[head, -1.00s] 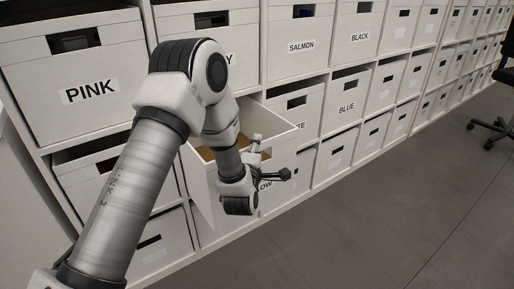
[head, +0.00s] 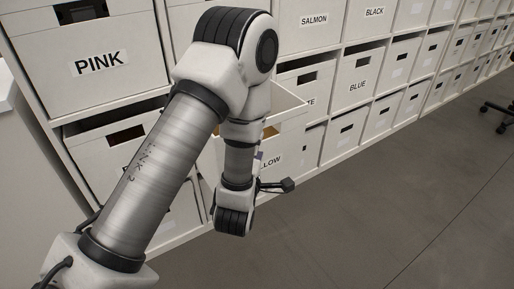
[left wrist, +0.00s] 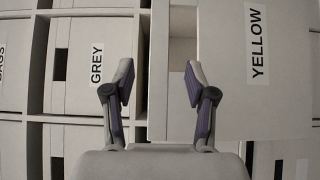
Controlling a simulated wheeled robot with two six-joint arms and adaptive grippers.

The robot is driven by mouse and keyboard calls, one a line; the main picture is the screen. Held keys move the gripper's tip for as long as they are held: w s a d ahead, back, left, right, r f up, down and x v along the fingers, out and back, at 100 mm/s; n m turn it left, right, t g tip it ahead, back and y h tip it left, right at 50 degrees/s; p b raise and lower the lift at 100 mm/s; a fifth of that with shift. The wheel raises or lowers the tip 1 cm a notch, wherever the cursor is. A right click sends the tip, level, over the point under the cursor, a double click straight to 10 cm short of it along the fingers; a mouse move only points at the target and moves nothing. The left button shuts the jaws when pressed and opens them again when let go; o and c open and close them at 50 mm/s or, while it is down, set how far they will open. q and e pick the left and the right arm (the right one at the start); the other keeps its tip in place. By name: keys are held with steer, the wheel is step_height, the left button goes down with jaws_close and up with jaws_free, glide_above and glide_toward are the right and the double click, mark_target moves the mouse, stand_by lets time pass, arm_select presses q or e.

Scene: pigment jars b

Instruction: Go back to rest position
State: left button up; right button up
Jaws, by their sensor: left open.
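My left arm reaches in from the lower left of the head view, elbow bent, in front of the shelf. My left gripper (left wrist: 159,80) is open with nothing between its fingers in the left wrist view; in the head view it is mostly hidden behind my wrist. The yellow bin (head: 290,113) is pulled out of the shelf, partly covered by my forearm, with only the end of its label showing. It also shows in the left wrist view (left wrist: 222,105), with its YELLOW label behind the right finger. My right gripper is in neither view.
The shelf holds rows of white labelled bins, including the pink bin (head: 60,80), salmon bin (head: 300,45), blue bin (head: 345,105) and grey bin (left wrist: 75,85). The grey floor (head: 380,220) is clear at the lower right. A chair (head: 497,110) stands at the far right.

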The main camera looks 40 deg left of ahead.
arm_select(q)
steer(key=shift+f, duration=0.1)
stand_by(0.4)
steer(key=s+d+f+m+g+h, duration=0.25)
steer(key=s+f+g, duration=0.2)
steer(key=f, duration=0.65)
steer(key=s+d+f+m+g+h, duration=0.15)
steer(key=s+f+m+g, duration=0.35)
steer(key=f, duration=0.7)
steer(key=s+d+f+m+g+h, duration=0.2)
steer(key=s+f+m+g, duration=0.15)
steer(key=s+m, duration=0.4)
steer(key=s+d+f+m+g+h, duration=0.1)
steer(key=s+d+f+m+g, duration=0.15)
steer(key=s+f+m, duration=0.5)
step_height(320, 180, up, 31)
steer(key=s+g+p, duration=0.1)
steer(key=p, duration=2.7)
steer(key=shift+s+r+p, duration=0.15)
steer(key=shift+s+p, duration=0.2)
steer(key=shift+s, duration=0.05)
steer(key=shift+a+n, duration=0.1)
steer(key=shift+n, duration=0.15)
